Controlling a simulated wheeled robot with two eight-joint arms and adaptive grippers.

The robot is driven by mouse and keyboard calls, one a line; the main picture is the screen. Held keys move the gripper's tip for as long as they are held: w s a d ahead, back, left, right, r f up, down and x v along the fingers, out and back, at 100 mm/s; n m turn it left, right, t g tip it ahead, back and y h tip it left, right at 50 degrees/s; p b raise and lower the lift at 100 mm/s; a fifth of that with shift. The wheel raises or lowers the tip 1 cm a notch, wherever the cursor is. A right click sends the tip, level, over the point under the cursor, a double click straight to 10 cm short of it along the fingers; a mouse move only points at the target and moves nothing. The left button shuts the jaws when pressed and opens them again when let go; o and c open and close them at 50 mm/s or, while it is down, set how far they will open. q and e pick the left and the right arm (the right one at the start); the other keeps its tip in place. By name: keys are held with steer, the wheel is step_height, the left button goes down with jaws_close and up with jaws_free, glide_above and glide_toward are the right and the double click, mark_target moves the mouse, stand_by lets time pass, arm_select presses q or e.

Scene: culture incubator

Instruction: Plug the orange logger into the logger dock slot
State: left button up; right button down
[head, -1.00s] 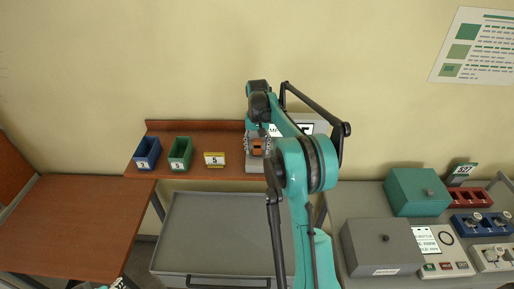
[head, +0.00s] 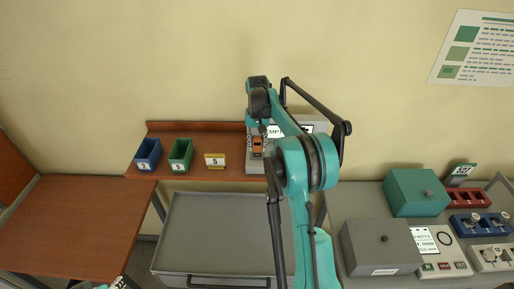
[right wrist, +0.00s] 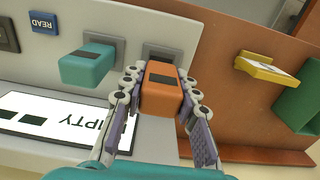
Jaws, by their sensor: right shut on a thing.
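The orange logger (right wrist: 161,92) is held between the two fingers of my right gripper (right wrist: 163,103). In the head view the logger (head: 257,144) shows as a small orange block in front of the grey dock (head: 254,166). In the right wrist view the logger's far end is close to a dark slot (right wrist: 163,50) in the dock's grey face (right wrist: 115,22). I cannot tell whether its end has entered the slot. Part of my left gripper (head: 118,283) shows at the bottom edge of the head view; its jaws are unclear.
A teal logger (right wrist: 88,64) sits in the dock beside the orange one, near a display reading EMPTY (right wrist: 58,121) and a READ button (right wrist: 44,22). A yellow number 5 holder (head: 214,160), green bin (head: 181,155) and blue bin (head: 148,154) stand left on the brown shelf (head: 195,129).

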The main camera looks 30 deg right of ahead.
mark_target(257, 137)
steer(key=shift+r+p, duration=1.05)
steer(key=shift+r, duration=0.9)
